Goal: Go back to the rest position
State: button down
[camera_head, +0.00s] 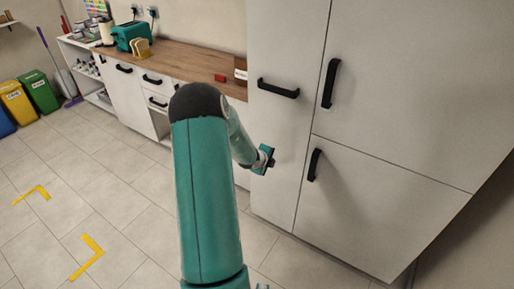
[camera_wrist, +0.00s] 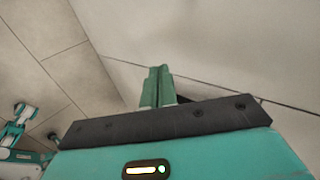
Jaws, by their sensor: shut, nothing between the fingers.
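My teal arm rises in the middle of the head view and bends down to the right. My gripper (camera_head: 268,160) is in front of the tall pale cabinet (camera_head: 283,130), low on its left part. In the wrist view the two green fingers of my gripper (camera_wrist: 158,72) are together with nothing between them. A pale cabinet surface and a dark seam show behind them. I cannot tell whether the fingertips touch the cabinet.
The cabinet has black handles (camera_head: 278,88), (camera_head: 330,83) and (camera_head: 314,165). A wooden counter (camera_head: 185,62) with a teal toaster (camera_head: 131,37) runs to the left. Bins (camera_head: 38,92) stand at the far left. Tiled floor (camera_head: 130,200) with yellow corner marks (camera_head: 88,257) is clear.

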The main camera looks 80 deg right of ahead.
jog(key=w+a+r+n+t, duration=0.2)
jog(key=w+r+n, duration=0.1)
jog(key=w, duration=0.4)
jog(key=w+a+r+n+t, duration=0.2)
jog(key=w+a+r, duration=0.15)
jog(key=w, duration=0.35)
jog(key=w+a+r+n+t, duration=0.1)
jog(key=w+a+r+n, duration=0.2)
jog(key=w, duration=0.4)
jog(key=w+a+r+n+t+y, duration=0.2)
jog(key=w+a+r+n, duration=0.35)
jog(key=w+a, duration=0.3)
jog(key=w+a+r+n+t+y, duration=0.25)
jog(key=w+a+r+n, duration=0.25)
jog(key=w+a+r, duration=0.4)
jog(key=a+r+n+t+y, duration=0.15)
jog(key=a+n, duration=0.35)
jog(key=a, duration=0.6)
jog(key=a+r+n+y, duration=0.1)
jog(key=a+r+n, duration=0.3)
jog(key=a, duration=0.8)
jog(key=s+a+r+n+g+y, duration=0.1)
jog(key=s+a+r+n, duration=0.1)
jog(key=s+a+n, duration=1)
jog(key=a+n, duration=0.1)
jog(key=a, duration=0.2)
jog(key=shift+s+a+g+y, duration=0.25)
jog(key=shift+a+g+y, duration=0.05)
jog(key=shift+g, duration=0.1)
